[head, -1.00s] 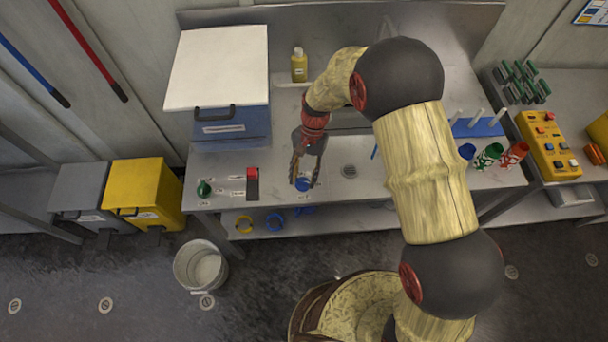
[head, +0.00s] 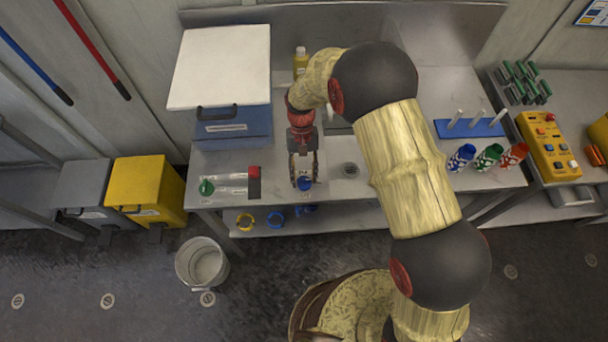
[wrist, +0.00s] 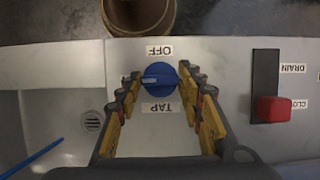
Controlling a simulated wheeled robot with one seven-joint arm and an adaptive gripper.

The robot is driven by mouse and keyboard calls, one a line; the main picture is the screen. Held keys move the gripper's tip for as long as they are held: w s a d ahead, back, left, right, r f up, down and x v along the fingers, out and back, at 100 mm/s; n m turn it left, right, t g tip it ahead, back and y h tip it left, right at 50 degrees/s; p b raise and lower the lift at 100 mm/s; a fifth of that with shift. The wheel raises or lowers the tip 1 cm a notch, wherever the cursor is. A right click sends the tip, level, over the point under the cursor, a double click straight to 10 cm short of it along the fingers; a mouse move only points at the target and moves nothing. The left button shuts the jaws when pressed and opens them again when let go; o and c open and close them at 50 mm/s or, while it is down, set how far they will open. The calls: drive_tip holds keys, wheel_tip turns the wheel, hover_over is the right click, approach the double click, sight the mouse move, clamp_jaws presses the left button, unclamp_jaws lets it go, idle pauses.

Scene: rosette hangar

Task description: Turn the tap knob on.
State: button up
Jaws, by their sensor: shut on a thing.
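The blue tap knob (wrist: 160,78) sits on the grey counter between an OFF label (wrist: 159,50) and a TAP label (wrist: 157,107), both upside down in the wrist view. My gripper (wrist: 161,84) has one yellow-and-black finger on each side of the knob and is shut on it. A small pale mark shows on the knob's left side; which setting it points to I cannot tell. In the head view the knob (head: 304,183) shows at the counter's front edge, under my gripper (head: 303,178).
A red lever (wrist: 274,109) on a black plate and a green knob (head: 206,187) lie to the knob's side. The sink drain (head: 350,169) is nearby. A blue-and-white box (head: 232,128) stands behind. A bucket (head: 202,262) stands on the floor.

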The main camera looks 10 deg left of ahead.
drive_tip(key=o, duration=1.2)
drive_tip(key=shift+c, duration=0.2)
drive_tip(key=v, duration=1.2)
